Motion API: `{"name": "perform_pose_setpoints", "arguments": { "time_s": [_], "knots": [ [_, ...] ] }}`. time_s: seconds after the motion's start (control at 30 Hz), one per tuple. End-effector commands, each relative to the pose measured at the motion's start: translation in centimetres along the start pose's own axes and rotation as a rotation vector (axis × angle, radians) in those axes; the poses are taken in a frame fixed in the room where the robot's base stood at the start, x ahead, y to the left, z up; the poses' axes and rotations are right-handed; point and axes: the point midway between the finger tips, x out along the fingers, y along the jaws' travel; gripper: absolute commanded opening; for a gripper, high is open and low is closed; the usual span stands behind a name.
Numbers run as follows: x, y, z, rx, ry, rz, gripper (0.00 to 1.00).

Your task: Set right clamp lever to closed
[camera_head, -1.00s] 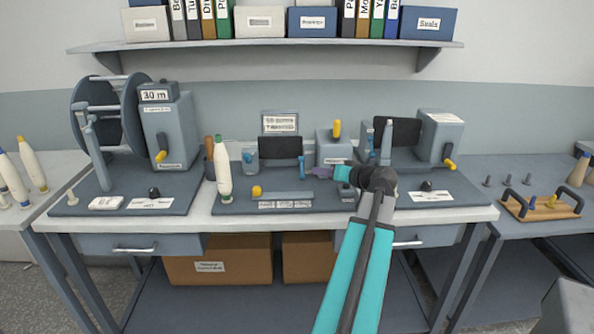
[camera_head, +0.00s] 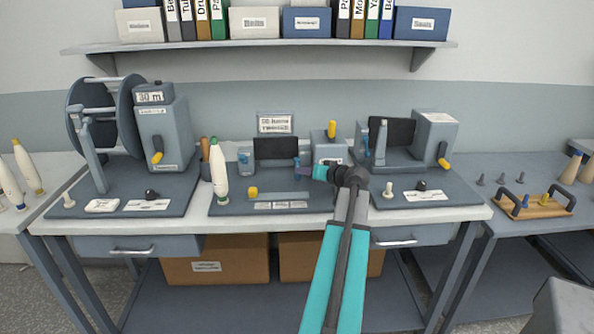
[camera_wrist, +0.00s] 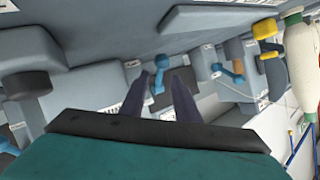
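The right clamp lever (camera_wrist: 158,82) is a blue lever with a rounded knob. In the wrist view it lies between the fingers of my gripper (camera_wrist: 163,80), which are apart, one on each side. I cannot tell whether either finger touches it. In the head view my gripper (camera_head: 302,174) reaches in from the right at the fixture's right end, and the right lever is mostly hidden there.
A white bobbin with a green top (camera_head: 218,174) stands left of the fixture. A grey box with a yellow lever (camera_head: 332,130) is just behind my gripper. A yellow knob (camera_head: 253,192) sits at the front left. A winding machine (camera_head: 165,135) stands further left.

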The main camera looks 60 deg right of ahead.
Motion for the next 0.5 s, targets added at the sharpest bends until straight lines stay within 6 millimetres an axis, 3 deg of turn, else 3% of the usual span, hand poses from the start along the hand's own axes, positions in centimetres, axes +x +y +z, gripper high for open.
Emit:
{"name": "perform_pose_setpoints", "arguments": {
  "time_s": [0.2, 0.5],
  "knots": [
    [3.3, 0.0, -0.2, 0.0, -0.001, -0.001, 0.29],
    [5.7, 0.0, -0.1, 0.0, 0.0, 0.0, 0.29]
  ]
}}
